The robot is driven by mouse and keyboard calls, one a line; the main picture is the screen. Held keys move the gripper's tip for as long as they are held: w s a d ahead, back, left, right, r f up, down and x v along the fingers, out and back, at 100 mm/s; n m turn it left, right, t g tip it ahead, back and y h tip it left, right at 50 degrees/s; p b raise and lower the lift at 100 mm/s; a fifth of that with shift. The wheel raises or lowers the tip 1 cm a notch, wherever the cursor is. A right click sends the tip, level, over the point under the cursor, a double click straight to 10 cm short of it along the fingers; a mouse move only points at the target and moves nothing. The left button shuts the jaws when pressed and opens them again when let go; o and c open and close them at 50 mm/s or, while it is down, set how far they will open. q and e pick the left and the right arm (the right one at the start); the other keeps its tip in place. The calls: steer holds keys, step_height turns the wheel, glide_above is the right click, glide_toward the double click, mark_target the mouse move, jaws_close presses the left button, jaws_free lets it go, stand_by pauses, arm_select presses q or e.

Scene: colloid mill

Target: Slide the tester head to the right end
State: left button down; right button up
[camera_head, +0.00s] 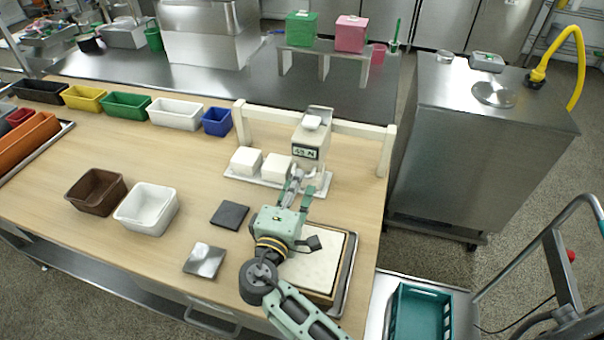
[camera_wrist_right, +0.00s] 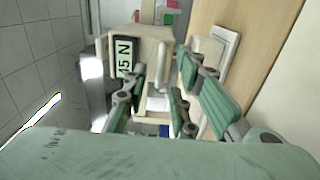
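The tester head (camera_head: 312,137) is a pale box with a display reading about 45 N. It hangs on a cream rail (camera_head: 348,128) between two posts, right of the rail's middle, with bare rail on both sides. My right gripper (camera_head: 300,186) is just below and in front of the head. In the right wrist view the tester head (camera_wrist_right: 155,47) lies ahead, and the right gripper (camera_wrist_right: 160,88) has its fingers apart, with a pale rod under the head showing between them. I cannot tell whether either finger touches it. My left gripper is not in view.
Two white blocks (camera_head: 246,160) sit on a plate left of the head. The right post (camera_head: 387,150) ends the rail. Brown (camera_head: 97,191) and white bins (camera_head: 148,208) stand left.

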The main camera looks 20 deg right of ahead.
steer(key=shift+x, duration=1.9)
jaws_close()
steer(key=shift+d+p, duration=0.1)
steer(key=shift+p, duration=0.2)
